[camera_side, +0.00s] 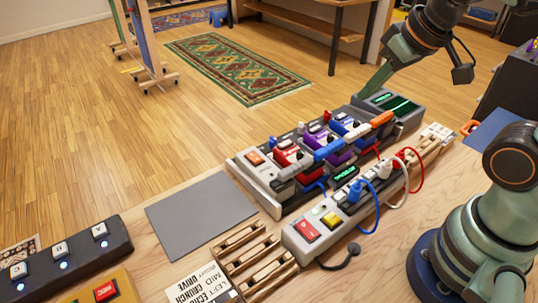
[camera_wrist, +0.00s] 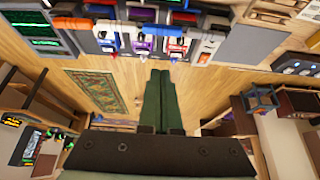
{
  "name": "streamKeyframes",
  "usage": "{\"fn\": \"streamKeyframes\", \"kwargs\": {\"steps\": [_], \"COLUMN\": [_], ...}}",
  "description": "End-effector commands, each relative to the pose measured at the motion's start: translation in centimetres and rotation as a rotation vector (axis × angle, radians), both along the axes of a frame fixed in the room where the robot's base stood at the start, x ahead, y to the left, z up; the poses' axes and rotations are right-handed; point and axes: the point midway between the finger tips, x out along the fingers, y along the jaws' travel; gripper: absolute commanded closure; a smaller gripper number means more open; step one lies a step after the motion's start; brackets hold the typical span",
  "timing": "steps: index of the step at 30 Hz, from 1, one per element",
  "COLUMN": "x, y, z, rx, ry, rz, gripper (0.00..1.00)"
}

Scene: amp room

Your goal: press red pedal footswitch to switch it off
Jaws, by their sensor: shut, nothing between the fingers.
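Red pedals (camera_side: 284,156) sit among white, purple and blue ones on the pedalboard (camera_side: 254,183), toward its left half. Blue, orange and grey plugs and cables partly cover them, and their footswitches are too small to make out clearly. The pedalboard also shows along the top of the wrist view (camera_wrist: 128,43), turned about. My gripper (camera_side: 363,95) is at the far right end of the board, just above or behind a grey unit with green screens (camera_side: 392,103), apart from the red pedals. In the wrist view its green fingers (camera_wrist: 160,72) are together and empty.
A power strip (camera_side: 303,242) with red and yellow switches and plugged cables lies in front of the board. A grey mat (camera_side: 200,213) and a black footswitch bar (camera_side: 72,257) are at left. A patterned rug (camera_side: 235,66) lies on the floor beyond.

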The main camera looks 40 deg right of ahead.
Motion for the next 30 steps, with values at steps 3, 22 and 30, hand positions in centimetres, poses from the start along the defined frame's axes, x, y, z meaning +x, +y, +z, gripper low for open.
{"fn": "streamKeyframes", "kwargs": {"steps": [3, 22, 30], "x": [0.5, 12.4, 14.8], "y": [0.1, 4.2, 5.5], "z": [-0.2, -5.9, -7.8], "rx": [0.01, 0.363, 0.483], "ry": [-0.006, -0.201, -0.249], "rz": [-0.014, -0.41, -0.507], "gripper": [1.0, 1.0, 1.0]}}
